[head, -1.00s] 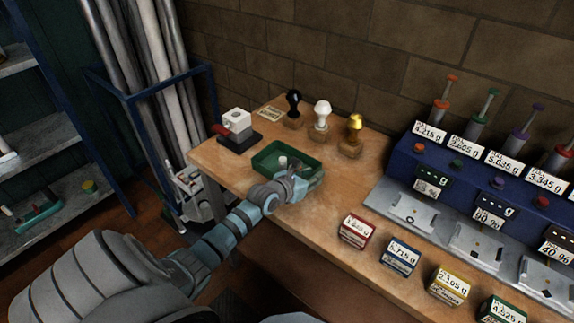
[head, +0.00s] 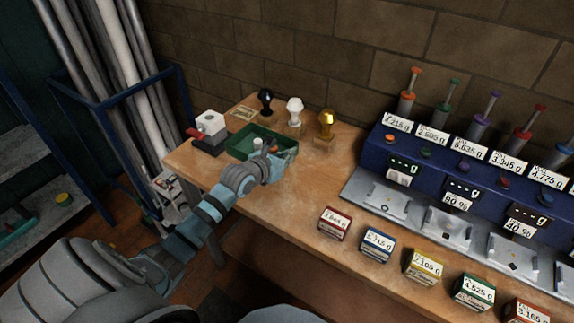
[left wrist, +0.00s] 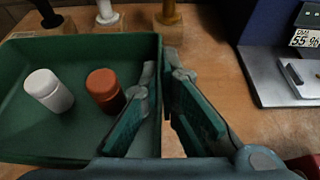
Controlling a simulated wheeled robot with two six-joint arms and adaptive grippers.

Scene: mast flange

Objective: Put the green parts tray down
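The green parts tray (head: 237,143) is at the far left of the wooden bench, in front of the stamps. My left gripper (head: 274,163) is at the tray's right side. In the left wrist view its fingers (left wrist: 162,95) straddle the side wall, one inside and one outside, closed on the rim. I cannot tell whether the tray's bottom touches the bench. My right gripper is not in view.
Black (head: 266,101), white (head: 295,109) and gold (head: 326,123) stamps stand behind the tray. A red-and-white device (head: 209,127) is to its left. Several small labelled boxes (head: 334,223) line the front edge; blue scales (head: 437,166) stand right. Bench right of the gripper (head: 300,185) is clear.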

